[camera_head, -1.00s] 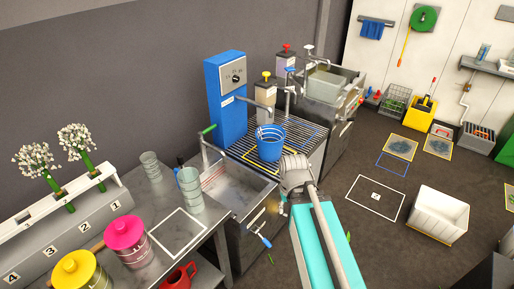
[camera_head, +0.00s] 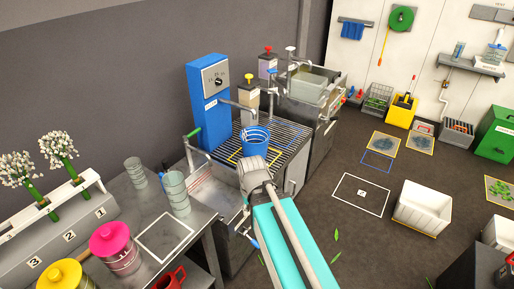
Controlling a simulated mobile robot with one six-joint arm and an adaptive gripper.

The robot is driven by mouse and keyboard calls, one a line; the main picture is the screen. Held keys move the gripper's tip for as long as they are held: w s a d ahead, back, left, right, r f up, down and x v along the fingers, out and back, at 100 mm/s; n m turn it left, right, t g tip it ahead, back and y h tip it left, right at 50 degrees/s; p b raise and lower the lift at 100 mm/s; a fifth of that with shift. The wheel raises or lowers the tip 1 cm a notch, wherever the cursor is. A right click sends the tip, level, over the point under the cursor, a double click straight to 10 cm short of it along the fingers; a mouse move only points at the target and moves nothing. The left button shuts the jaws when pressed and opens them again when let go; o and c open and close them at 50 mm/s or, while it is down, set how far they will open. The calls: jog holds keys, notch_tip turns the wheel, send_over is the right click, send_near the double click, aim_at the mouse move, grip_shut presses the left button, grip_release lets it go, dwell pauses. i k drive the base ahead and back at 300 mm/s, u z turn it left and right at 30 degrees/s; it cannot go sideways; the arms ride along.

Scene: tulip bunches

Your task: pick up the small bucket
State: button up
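The small blue bucket (camera_head: 255,141) stands upright on the grated drainboard (camera_head: 285,134) beside the sink, below a tap and in front of the blue dispenser box. My arm reaches up from the bottom of the view, and its grey end (camera_head: 256,176) lies just in front of the bucket in the picture, covering part of the drainboard's near edge. The gripper's fingers are hidden behind the arm end, so I cannot see whether they are open or touching the bucket.
The blue dispenser (camera_head: 209,102) and the taps stand close behind the bucket. The steel sink (camera_head: 214,187) is to its left. A bench (camera_head: 205,218) with metal cups and pink and yellow canisters is at lower left. A white crate (camera_head: 422,208) stands on the floor at right.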

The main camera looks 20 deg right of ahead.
aim_at(255, 139)
jog(key=u, duration=0.1)
jog(key=i, duration=1)
jog(key=z, duration=0.05)
